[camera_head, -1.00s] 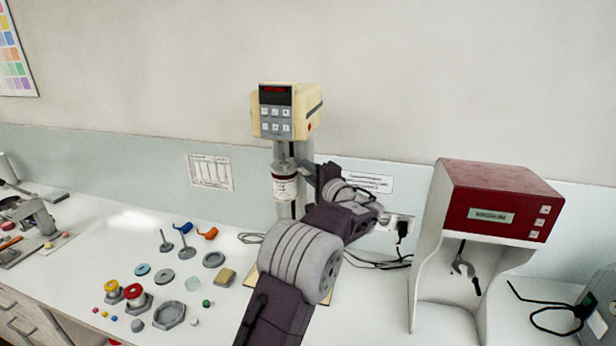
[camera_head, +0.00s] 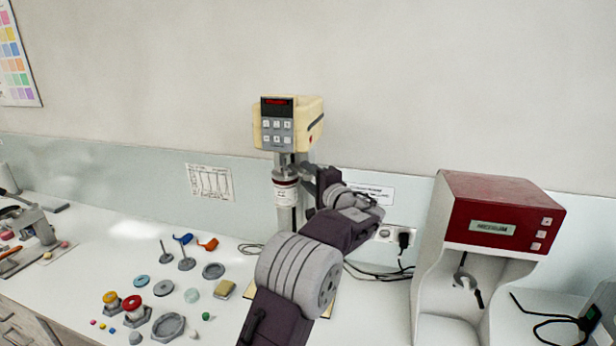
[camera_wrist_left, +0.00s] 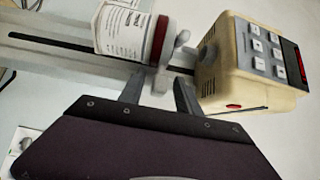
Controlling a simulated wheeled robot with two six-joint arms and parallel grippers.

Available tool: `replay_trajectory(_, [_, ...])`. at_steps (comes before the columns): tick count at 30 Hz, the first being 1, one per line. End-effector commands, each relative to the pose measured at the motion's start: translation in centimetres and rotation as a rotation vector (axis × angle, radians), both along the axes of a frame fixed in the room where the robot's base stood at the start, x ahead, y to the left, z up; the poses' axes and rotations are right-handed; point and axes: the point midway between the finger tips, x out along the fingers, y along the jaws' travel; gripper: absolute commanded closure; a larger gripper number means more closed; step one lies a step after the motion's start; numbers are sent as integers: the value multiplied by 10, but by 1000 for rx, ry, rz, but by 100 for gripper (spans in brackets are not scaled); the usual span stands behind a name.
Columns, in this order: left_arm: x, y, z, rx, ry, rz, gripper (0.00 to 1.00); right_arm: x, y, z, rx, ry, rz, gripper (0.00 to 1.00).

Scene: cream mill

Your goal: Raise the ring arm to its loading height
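The cream-coloured mill head (camera_head: 290,124) stands on its column at the middle of the bench. Below it, a white-labelled jar with a dark red band (camera_head: 285,194) sits at the ring arm, whose ring is mostly hidden. The jar also shows in the left wrist view (camera_wrist_left: 122,30). My left gripper (camera_head: 312,176) reaches in from the front, beside the jar. In the left wrist view its two fingers (camera_wrist_left: 160,88) are apart, on either side of a small grey part next to the jar. I cannot tell whether they press on it. My right gripper is out of view.
A red-topped white machine (camera_head: 500,215) stands on the right. Small parts, including a grey hexagonal dish (camera_head: 168,327) and a yellow block (camera_head: 225,289), lie on the bench to the left. Black cables (camera_head: 380,270) run behind my arm to a wall socket (camera_head: 398,236).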

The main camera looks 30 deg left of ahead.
Motion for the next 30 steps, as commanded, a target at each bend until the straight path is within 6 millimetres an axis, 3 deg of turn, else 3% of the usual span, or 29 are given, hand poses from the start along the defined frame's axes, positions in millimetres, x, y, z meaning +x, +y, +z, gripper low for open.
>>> replay_trajectory(9, [-30, -52, -5, -1, -3, -4, 60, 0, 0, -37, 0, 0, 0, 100])
replay_trajectory(15, [-45, -75, -2, 0, -1, -1, 60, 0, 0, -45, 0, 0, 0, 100])
replay_trajectory(30, [-47, -76, 0, 1, -1, 2, 60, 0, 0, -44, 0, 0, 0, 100])
